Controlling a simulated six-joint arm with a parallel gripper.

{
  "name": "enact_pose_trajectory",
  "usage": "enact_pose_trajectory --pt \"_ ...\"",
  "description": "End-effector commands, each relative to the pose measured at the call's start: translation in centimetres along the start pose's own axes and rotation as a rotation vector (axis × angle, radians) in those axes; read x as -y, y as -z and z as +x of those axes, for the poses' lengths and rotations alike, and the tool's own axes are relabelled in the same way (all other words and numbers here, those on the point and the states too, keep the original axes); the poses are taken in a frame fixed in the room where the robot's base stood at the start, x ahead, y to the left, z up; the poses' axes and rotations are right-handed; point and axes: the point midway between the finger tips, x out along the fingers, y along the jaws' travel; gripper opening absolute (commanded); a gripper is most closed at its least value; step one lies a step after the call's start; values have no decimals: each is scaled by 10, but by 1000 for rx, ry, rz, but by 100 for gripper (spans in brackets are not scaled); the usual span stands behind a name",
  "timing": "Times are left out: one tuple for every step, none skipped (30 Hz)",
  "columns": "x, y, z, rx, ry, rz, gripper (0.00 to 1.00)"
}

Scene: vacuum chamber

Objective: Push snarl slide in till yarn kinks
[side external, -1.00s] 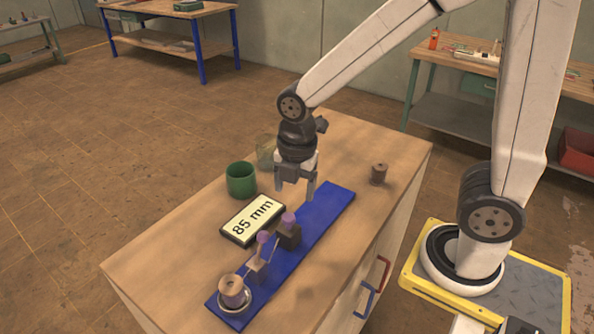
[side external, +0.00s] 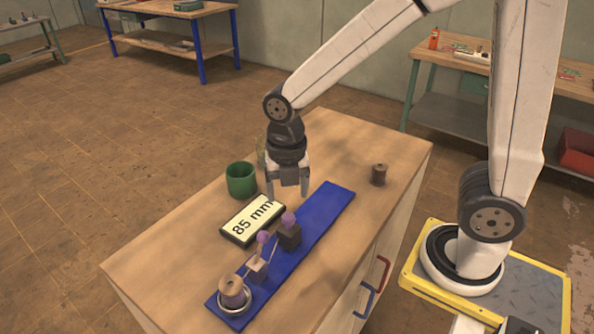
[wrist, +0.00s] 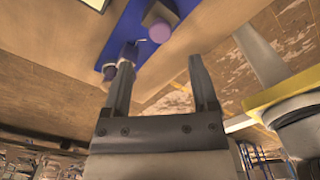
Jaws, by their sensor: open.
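A blue board (side external: 322,208) lies along the bench. On it stand a dark block (side external: 289,238) with a purple knob and a paler block (side external: 258,269) with a purple knob (side external: 263,237). I cannot tell for sure which is the snarl slide. A brown spool (side external: 232,290) sits in a pale dish at the board's near end. A thin pale strand shows near the paler block. My gripper (side external: 288,196) is open and empty, above the board's left edge, behind the dark block. In the wrist view, the dark block (wrist: 158,16) is beyond the fingertips.
A display reading 85 mm (side external: 252,220) lies left of the board. A green cup (side external: 241,180) stands behind it, with a glass jar partly hidden by my gripper. The bench's front left is clear.

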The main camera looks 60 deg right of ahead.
Motion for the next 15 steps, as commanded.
enact_pose_trajectory --pt "1 0 5 -2 3 1 76" --pt "1 0 9 -2 3 1 76" --pt "1 1 13 -3 4 1 76" --pt "1 1 17 -3 4 1 76" --pt "1 1 20 -2 3 1 76" --pt "1 1 24 -3 5 1 76" --pt "1 0 28 -3 4 1 76" --pt "1 0 31 -2 4 1 76" --pt "1 1 36 -3 4 1 76" --pt "1 0 39 -2 3 1 76" --pt "1 1 42 -2 3 1 76" --pt "1 0 46 -2 3 1 76" --pt "1 0 49 -2 3 1 76" --pt "1 0 51 -2 3 1 76" --pt "1 0 54 -2 3 1 76"
